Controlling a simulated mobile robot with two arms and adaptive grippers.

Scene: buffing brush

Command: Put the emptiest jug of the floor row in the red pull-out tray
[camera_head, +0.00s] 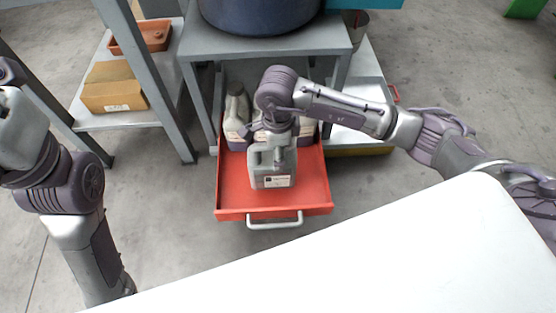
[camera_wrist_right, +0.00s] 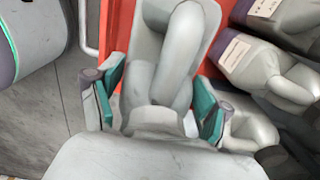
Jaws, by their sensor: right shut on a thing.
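The red pull-out tray (camera_head: 232,190) is slid out below the grey bench. A grey jug (camera_head: 272,174) with a white label stands upright over its front middle; I cannot tell whether its base touches the tray floor. My right gripper (camera_head: 274,136) comes down onto it from above. In the right wrist view the teal-padded fingers of my right gripper (camera_wrist_right: 158,100) are on both sides of the handle of the grey jug (camera_wrist_right: 181,50), shut on it. The jug's fill level cannot be seen. Only links of my left arm show at the left; its gripper is out of view.
Other pale jugs (camera_head: 237,108) are at the back of the tray, close behind the held jug; they also show in the right wrist view (camera_wrist_right: 252,62). A dark blue drum (camera_head: 260,14) is on the bench (camera_head: 262,44). A cardboard box (camera_head: 114,88) sits on the left shelf.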

